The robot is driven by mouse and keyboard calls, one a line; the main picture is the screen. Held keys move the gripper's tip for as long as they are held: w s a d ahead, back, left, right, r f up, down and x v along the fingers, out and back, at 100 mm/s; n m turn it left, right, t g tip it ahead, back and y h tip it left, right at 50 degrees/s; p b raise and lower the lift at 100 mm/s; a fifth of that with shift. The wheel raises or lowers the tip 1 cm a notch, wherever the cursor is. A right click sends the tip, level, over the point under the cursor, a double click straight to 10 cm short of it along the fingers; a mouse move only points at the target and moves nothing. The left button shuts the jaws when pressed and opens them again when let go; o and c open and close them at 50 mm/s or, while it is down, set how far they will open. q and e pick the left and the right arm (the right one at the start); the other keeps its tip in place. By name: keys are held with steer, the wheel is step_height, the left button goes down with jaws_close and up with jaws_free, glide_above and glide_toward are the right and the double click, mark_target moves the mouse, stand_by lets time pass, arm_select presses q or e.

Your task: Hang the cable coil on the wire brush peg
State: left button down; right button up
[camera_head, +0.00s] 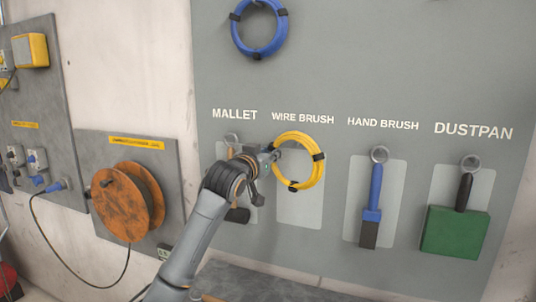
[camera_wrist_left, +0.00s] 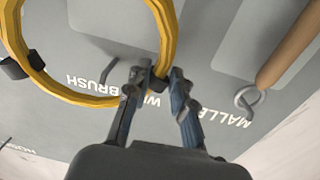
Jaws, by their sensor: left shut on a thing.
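The yellow cable coil (camera_head: 320,173) with black ties is in front of the board, below the WIRE BRUSH label (camera_head: 303,118). My left gripper (camera_head: 271,157) is shut on the coil's left edge. In the left wrist view the fingers (camera_wrist_left: 156,78) pinch the coil (camera_wrist_left: 168,38) at a dark tie. The coil's ring is open toward the pale wire brush panel (camera_head: 300,212). My right gripper is not in view.
A mallet (camera_head: 238,214) hangs at left, partly behind my left arm. A blue hand brush (camera_head: 374,190) and green dustpan (camera_head: 455,232) hang at right. A blue coil (camera_head: 240,40) hangs above. An orange cable reel (camera_head: 120,205) is on the left wall.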

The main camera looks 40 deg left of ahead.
arm_select(q)
steer(key=shift+w+a, duration=0.2)
steer(key=shift+w, duration=0.55)
steer(key=shift+w+a, duration=0.15)
steer(key=shift+w, duration=0.55)
steer(key=shift+w+a+f+p, duration=0.1)
steer(key=shift+w+f+p, duration=0.2)
steer(key=shift+w+p, duration=0.15)
steer(key=shift+f, duration=0.15)
steer(key=c, duration=1.3)
jaws_free()
steer(key=shift+w, duration=0.1)
steer(key=shift+o, duration=1.1)
steer(key=shift+w+f, duration=0.1)
steer(key=shift+w, duration=0.05)
steer(key=shift+f, duration=0.15)
